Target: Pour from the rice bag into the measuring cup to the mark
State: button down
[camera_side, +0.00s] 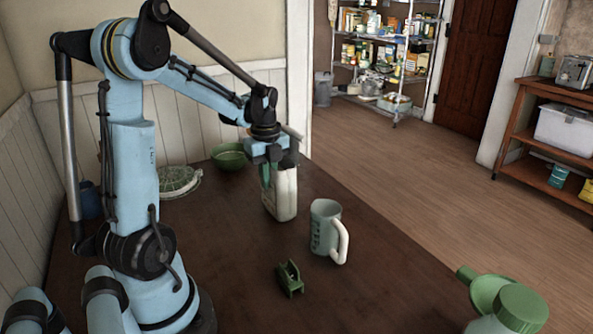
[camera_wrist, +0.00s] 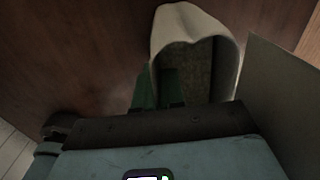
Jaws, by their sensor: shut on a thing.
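The rice bag (camera_side: 284,196) is a cream-white bag standing roughly upright on the brown table, or just above it; I cannot tell which. My gripper (camera_side: 268,172) is shut on its upper part from above, with a green finger against the bag's side. In the wrist view the bag (camera_wrist: 192,22) shows its open mouth and a dark grey-brown inside, with the green fingers of my gripper (camera_wrist: 158,90) at its near edge. The measuring cup (camera_side: 322,222) is a pale mug-like cup with dark marks and a white handle. It stands upright just right of the bag, apart from it; its contents are hidden.
A small green clip-like object (camera_side: 290,279) lies in front of the cup. A green bowl (camera_side: 229,158) and a patterned round dish (camera_side: 177,183) are at the back left. A green-lidded container (camera_side: 520,308) and green funnel-like piece (camera_side: 487,288) are at the lower right. Table between is clear.

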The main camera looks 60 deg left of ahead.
jog(key=shift+r, duration=0.2)
dwell(0.7)
notch_tip(320, 180, up, 9)
jog(key=w+d+r, duration=0.5)
jog(key=d, duration=0.3)
jog(key=w+d+r, duration=0.4)
jog(key=d, duration=0.5)
notch_tip(320, 180, down, 8)
jog(key=w+t, duration=0.1)
jog(key=t, duration=0.4)
jog(key=shift+w+r+m, duration=0.2)
jog(key=shift+w+m, duration=0.05)
jog(key=shift+m, duration=0.05)
jog(key=shift+f+t, duration=0.1)
jog(key=shift+t, duration=0.2)
jog(key=shift+w+f+t, duration=0.15)
jog(key=shift+f+t, duration=0.95)
jog(key=shift+t, duration=0.3)
